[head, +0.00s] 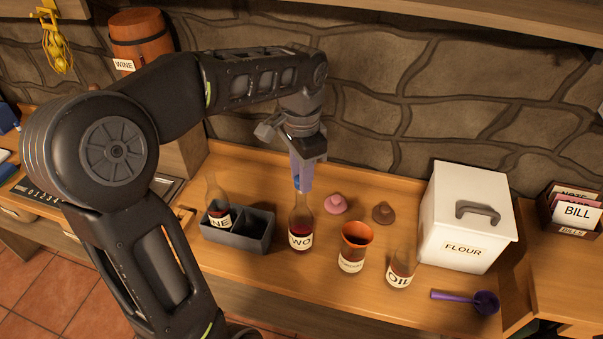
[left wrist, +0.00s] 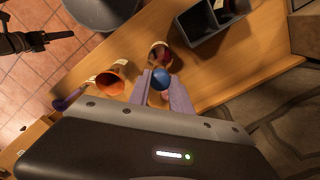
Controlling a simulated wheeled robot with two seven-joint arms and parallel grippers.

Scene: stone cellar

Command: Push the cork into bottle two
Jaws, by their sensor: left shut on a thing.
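Bottle two (head: 301,228) is a clear bottle with dark red contents, upright on the counter. Its label shows only "WO". My left gripper (head: 301,172) points down over its mouth, shut on a blue cork (head: 297,183). In the left wrist view the cork's round blue top (left wrist: 160,82) sits between the purple fingers, with the bottle (left wrist: 160,54) just beyond. The cork's lower end is at the mouth; I cannot tell whether it is inside the neck. A dark part, probably my right gripper (left wrist: 22,42), shows small at upper left; its jaws are unclear.
A grey divided bin (head: 238,240) left of bottle two holds another bottle (head: 215,198). Pink (head: 335,204) and brown (head: 383,212) stoppers lie to the right.

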